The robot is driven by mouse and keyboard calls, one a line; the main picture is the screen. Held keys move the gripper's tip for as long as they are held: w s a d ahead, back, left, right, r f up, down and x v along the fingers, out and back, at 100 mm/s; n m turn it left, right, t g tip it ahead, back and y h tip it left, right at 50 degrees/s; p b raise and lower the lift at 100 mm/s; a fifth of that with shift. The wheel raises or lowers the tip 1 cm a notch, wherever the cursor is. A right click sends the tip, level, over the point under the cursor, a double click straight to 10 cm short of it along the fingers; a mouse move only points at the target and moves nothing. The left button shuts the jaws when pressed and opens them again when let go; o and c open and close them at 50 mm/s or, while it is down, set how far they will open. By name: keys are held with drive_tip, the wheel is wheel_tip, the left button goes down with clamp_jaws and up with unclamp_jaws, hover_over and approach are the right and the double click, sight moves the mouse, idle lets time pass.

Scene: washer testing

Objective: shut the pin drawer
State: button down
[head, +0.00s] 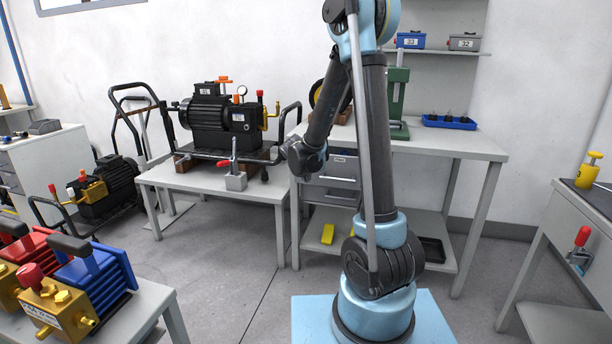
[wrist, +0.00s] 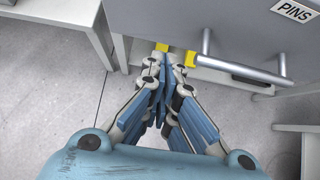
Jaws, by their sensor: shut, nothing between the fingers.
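The pin drawer has a grey front (wrist: 240,25) with a PINS label (wrist: 294,10) and a bar handle (wrist: 245,70), across the top of the wrist view. In the head view, a grey drawer unit (head: 340,170) sits under the right workbench, partly behind my arm. How far the drawer stands out is hard to tell. My gripper (wrist: 165,62) is shut and empty, its fingertips near the lower edge of the drawer front, left of the handle. Contact cannot be made out. In the head view, my wrist hangs left of the drawers and the fingertips are not clear.
A yellow block (head: 328,234) lies on the workbench's lower shelf (head: 410,268). A white table (head: 215,184) with a black pump (head: 208,122) stands close on the left. The bench top carries a green press (head: 398,95) and a blue tray (head: 450,122). The floor in front is clear.

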sight(312, 178)
drive_tip(key=shift+w+d+f, duration=0.25)
drive_tip(key=shift+w, duration=0.6)
drive_tip(key=shift+w+d+f, duration=0.2)
drive_tip(key=shift+w+d, duration=0.1)
drive_tip(key=shift+w, duration=0.6)
drive_tip(key=shift+w+d+f, duration=0.25)
drive_tip(key=shift+w, duration=0.6)
